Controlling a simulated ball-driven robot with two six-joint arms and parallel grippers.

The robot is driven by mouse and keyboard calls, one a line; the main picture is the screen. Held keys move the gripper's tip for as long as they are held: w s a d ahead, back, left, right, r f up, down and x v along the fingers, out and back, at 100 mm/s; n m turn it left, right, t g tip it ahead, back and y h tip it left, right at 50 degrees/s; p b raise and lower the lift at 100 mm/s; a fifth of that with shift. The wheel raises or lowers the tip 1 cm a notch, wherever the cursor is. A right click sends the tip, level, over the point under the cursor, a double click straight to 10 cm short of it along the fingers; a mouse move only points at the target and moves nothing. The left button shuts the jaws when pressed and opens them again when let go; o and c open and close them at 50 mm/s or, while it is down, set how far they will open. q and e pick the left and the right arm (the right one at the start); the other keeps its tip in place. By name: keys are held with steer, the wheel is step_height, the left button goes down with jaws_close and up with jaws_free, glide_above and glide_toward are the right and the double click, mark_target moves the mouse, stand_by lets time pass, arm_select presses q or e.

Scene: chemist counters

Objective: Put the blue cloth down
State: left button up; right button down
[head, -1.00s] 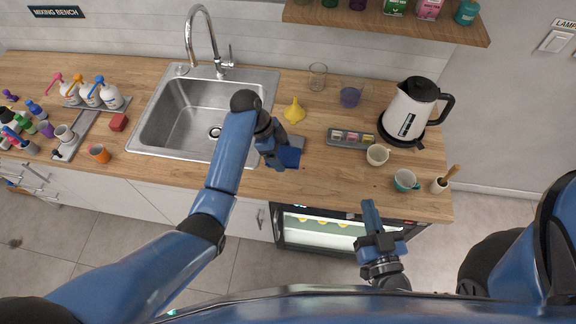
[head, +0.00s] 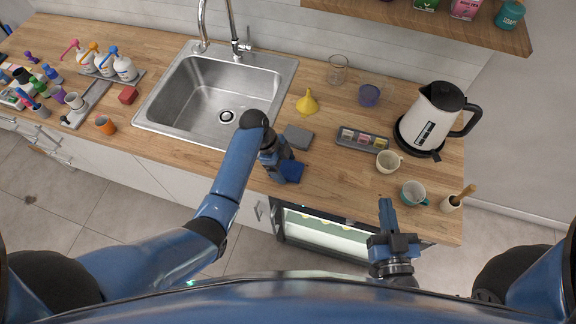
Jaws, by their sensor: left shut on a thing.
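The blue cloth (head: 292,172) is a small dark blue patch at the tip of my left gripper (head: 284,172), at the counter's front edge right of the sink. My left gripper points down and is shut on the cloth, hiding part of it. Whether the cloth touches the counter (head: 325,180) is hard to tell. My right gripper (head: 386,212) points up in front of the counter, apart from everything. Its fingers overlap in this view, so its opening does not show.
A grey pad (head: 299,136) lies just behind the cloth. A yellow funnel (head: 307,103), a tray with small packets (head: 362,138), a cream cup (head: 388,162), a teal mug (head: 413,193) and a kettle (head: 432,118) stand around. The sink (head: 205,105) is left. Bare wood lies right of the cloth.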

arm_select(q)
steer(key=shift+w+d+f, duration=0.1)
steer(key=shift+s+a, duration=0.2)
steer(key=shift+a, duration=0.05)
steer(key=shift+s+a, duration=0.1)
steer(key=shift+a, duration=0.25)
steer(key=o, duration=0.8)
steer(key=shift+d, duration=0.3)
arm_select(e)
steer(key=shift+s+a, duration=0.1)
steer(key=shift+a, duration=0.1)
steer(key=shift+a, duration=0.1)
